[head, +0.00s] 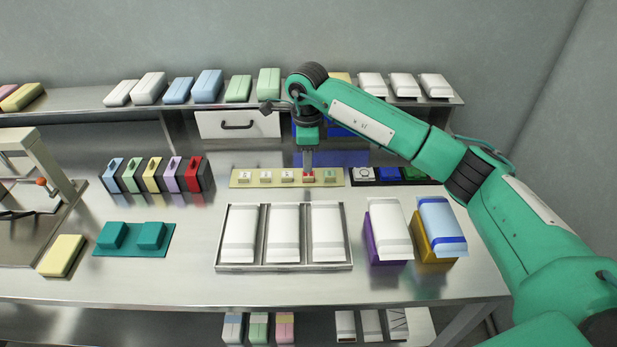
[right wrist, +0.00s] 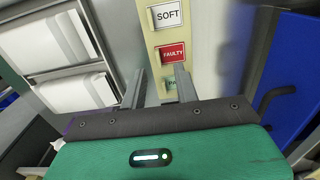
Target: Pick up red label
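The red label (head: 309,176) sits on a pale yellow strip (head: 238,184) with white labels to its left and a green label (head: 330,175) to its right. In the right wrist view the red label (right wrist: 172,53) reads "FAULTY", between a white "SOFT" label (right wrist: 166,15) and the partly hidden green one. My right gripper (head: 308,169) points down just over the red label. My left gripper is not in view.
A metal tray (head: 284,267) with white packs stands in front of the strip. Coloured holders (head: 157,174) stand to the left, and a dark block with white, blue and green pieces (head: 389,175) lies close on the right. A shelf (head: 100,107) with packs runs behind.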

